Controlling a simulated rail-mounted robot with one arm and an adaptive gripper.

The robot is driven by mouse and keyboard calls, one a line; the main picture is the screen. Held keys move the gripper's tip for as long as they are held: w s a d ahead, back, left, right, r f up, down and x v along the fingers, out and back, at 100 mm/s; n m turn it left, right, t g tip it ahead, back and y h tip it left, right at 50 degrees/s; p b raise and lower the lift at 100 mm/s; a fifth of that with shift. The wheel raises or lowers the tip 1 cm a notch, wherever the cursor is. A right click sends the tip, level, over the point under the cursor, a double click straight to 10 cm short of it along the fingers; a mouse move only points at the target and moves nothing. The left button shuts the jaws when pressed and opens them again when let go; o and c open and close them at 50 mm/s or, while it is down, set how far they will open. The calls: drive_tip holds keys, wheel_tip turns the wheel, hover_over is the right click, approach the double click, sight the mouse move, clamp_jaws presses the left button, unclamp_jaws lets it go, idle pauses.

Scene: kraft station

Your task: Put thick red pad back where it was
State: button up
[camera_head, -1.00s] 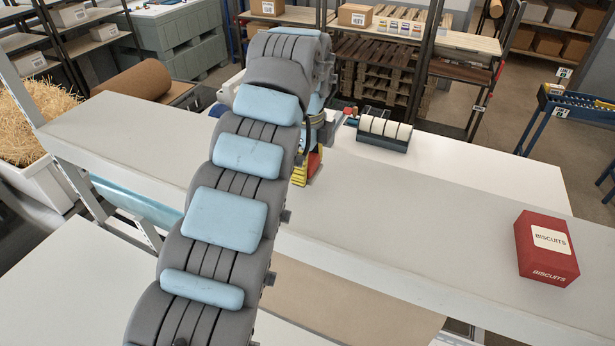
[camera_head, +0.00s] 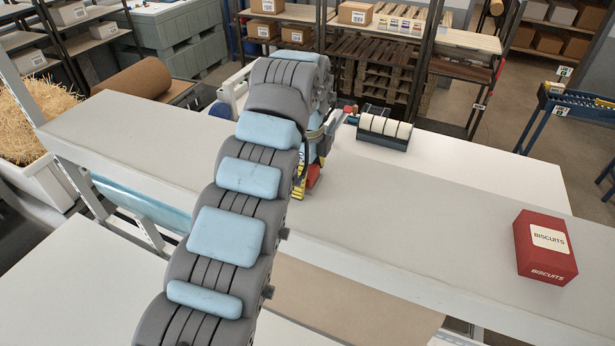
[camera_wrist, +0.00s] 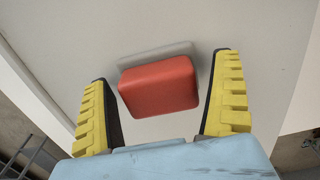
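The thick red pad (camera_wrist: 160,88) is a rounded red block in the wrist view, between the two yellow and black fingers of my gripper (camera_wrist: 165,68). The fingers are spread, with a narrow gap on each side of the pad. A pale grey slab-like shape (camera_wrist: 155,54) shows along the pad's far edge; I cannot tell whether the pad rests on it. In the head view a bit of red (camera_head: 313,176) shows beside my gripper (camera_head: 308,172), over the grey ledge (camera_head: 400,205). My arm hides much of that area.
A red biscuits box (camera_head: 545,250) stands on the ledge at the right. A dark holder with white rolls (camera_head: 384,130) stands on the white table (camera_head: 470,165) behind the ledge. The ledge between my gripper and the box is clear.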

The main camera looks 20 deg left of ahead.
drive_tip(key=shift+r+b, duration=0.5)
drive_tip(key=shift+r, duration=1.65)
drive_tip(key=shift+r+p, duration=1.15)
drive_tip(key=shift+r, duration=0.65)
drive_tip(key=shift+f, duration=0.1)
